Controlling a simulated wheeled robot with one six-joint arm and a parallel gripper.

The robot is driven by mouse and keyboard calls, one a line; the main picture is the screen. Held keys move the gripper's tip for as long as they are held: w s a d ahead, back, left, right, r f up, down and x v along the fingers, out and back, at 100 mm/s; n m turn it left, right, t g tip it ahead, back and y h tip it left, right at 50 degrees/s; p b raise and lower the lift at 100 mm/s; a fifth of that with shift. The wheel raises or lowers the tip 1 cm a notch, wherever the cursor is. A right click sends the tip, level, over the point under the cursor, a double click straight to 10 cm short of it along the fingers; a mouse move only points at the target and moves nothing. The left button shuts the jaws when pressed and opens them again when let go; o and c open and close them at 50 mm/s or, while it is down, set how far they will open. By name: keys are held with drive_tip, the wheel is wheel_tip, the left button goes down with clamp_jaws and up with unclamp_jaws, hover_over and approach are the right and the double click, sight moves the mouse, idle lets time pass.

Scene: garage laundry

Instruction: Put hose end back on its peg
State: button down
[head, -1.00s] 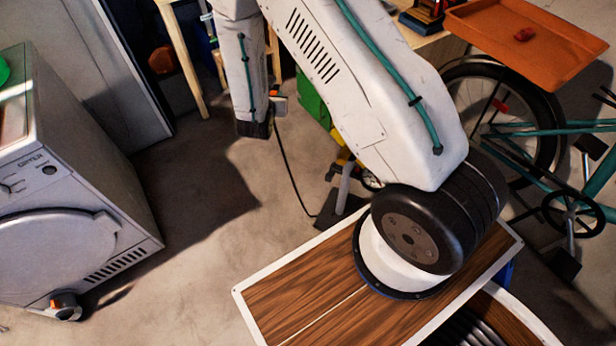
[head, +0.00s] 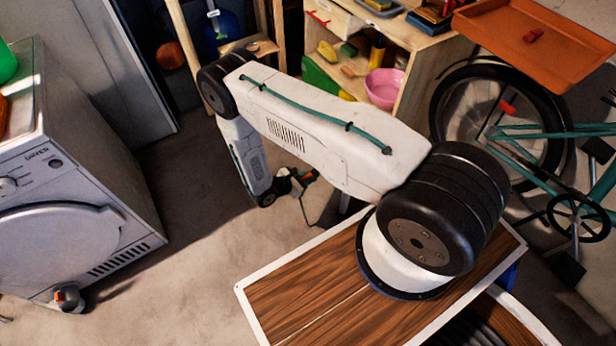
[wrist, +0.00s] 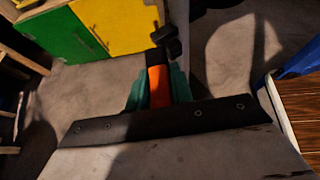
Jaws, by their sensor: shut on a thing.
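In the head view my gripper (head: 298,183) is at the end of my lowered arm, left of the wood-topped surface; a little orange shows there. A thin dark line hangs below it; I cannot tell whether it is the hose. I cannot make out the peg in either view.
A white dryer (head: 75,220) stands at left, with a small grey-and-orange thing (head: 68,298) at its foot. A wooden shelf unit (head: 425,65) holds a pink bucket (head: 384,88). A teal bicycle (head: 540,135) and orange tray (head: 535,42) are at right. Floor between dryer and arm is clear.

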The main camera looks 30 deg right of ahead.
drive_tip(key=shift+a, duration=0.1)
drive_tip(key=w+d, duration=0.1)
drive_tip(key=d, duration=1.2)
drive_tip(key=shift+w, duration=0.3)
drive_tip(key=shift+f, duration=0.35)
idle(0.6)
drive_tip(key=shift+f, duration=1.15)
drive_tip(key=shift+f, duration=0.3)
drive_tip(key=c, duration=1.1)
unclamp_jaws()
drive_tip(key=shift+c, duration=0.2)
